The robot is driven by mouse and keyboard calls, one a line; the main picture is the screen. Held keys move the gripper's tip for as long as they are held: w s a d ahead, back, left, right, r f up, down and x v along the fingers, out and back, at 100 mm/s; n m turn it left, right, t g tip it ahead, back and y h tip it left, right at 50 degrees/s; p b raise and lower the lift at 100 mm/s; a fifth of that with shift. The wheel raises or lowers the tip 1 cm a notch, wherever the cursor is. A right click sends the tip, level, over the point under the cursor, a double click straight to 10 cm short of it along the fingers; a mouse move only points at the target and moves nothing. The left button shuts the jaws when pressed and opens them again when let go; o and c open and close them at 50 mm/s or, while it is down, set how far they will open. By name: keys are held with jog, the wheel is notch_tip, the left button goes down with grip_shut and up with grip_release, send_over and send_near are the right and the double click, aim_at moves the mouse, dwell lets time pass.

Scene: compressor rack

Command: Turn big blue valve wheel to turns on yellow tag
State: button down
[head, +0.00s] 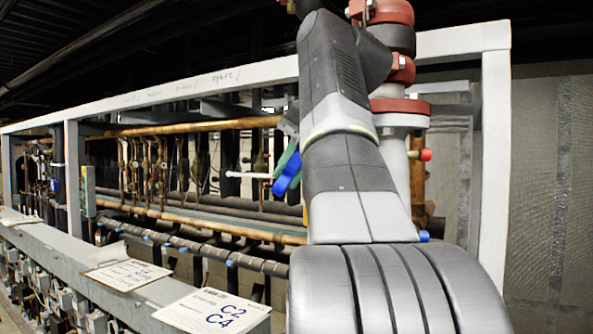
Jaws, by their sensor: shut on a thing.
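A blue curved piece (288,176) shows just left of my arm, in the middle of the head view. It may be part of the big blue valve wheel, but most of it is hidden behind my arm. A green piece lies against its upper side, and a thin pale rod points left from it. My arm covers the centre and right of the view. My gripper's jaws are hidden behind the arm, so I cannot see what they touch.
A grey rack frame (495,150) surrounds copper pipes and dark insulated pipes. A thick white pipe with red flanges (402,108) stands right behind my arm. Paper sheets marked C2 and C4 (212,310) lie on the grey ledge at front left. A mesh panel (550,200) closes the right.

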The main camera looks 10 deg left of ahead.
aim_at(283, 185)
jog(key=shift+f, duration=0.1)
jog(key=c, duration=1.3)
grip_release()
jog(key=shift+t, duration=0.4)
